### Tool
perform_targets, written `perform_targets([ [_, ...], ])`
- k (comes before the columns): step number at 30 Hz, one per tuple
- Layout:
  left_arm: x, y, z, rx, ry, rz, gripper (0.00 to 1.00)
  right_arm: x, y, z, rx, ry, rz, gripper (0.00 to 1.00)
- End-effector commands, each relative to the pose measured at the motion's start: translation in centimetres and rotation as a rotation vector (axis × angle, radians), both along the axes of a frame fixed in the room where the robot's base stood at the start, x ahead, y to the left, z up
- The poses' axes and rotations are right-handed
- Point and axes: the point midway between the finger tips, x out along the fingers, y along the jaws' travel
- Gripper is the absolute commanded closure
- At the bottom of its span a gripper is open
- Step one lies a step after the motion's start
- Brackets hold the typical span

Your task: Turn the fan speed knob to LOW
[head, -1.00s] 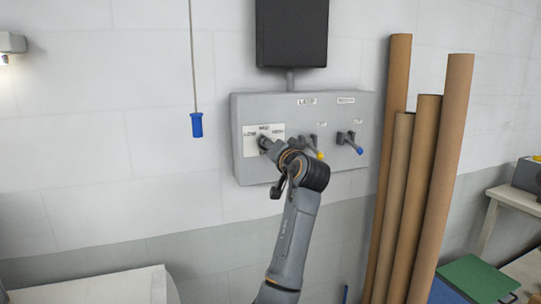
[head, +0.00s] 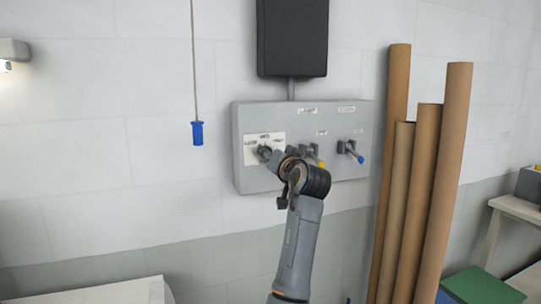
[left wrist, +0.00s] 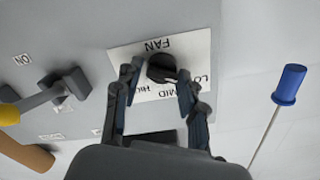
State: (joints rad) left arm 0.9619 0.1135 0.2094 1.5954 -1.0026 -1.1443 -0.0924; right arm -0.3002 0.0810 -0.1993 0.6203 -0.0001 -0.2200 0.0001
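The round black fan speed knob (left wrist: 161,68) sits on a white label plate (left wrist: 140,48) marked FAN, with LOW, MID and HIGH partly readable, upside down in the left wrist view. My left gripper (left wrist: 160,75) has one finger on each side of the knob. A small pale gap shows beside the finger at the picture's left; contact on the other side is unclear. In the head view my left gripper (head: 268,153) is at the label plate (head: 252,143) and hides most of the knob. The knob's pointer direction is hard to read. My right gripper is not in view.
The grey control box (head: 245,178) also carries a yellow-tipped lever (head: 320,163) and a blue-tipped lever (head: 358,157), right of the knob. A blue pull handle (head: 197,133) hangs left. Tall brown tubes (head: 430,190) stand at right.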

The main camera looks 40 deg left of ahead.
Motion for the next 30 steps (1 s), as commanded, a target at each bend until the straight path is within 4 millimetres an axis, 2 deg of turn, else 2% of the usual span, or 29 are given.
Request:
perform_targets([
  [10, -0.1, -0.1, 0.2, 0.005, -0.002, -0.001, 0.43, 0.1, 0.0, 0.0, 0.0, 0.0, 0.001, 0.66],
  [14, -0.4, -0.9, 0.2, 0.006, -0.003, -0.003, 0.43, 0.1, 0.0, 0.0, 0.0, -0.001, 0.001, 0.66],
  [24, -3.5, -7.0, 0.2, 0.003, -0.004, -0.004, 0.43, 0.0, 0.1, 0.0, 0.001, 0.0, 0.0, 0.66],
  [30, -5.0, -9.7, 0.1, 0.003, -0.002, -0.002, 0.43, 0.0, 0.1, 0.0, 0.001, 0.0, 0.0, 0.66],
])
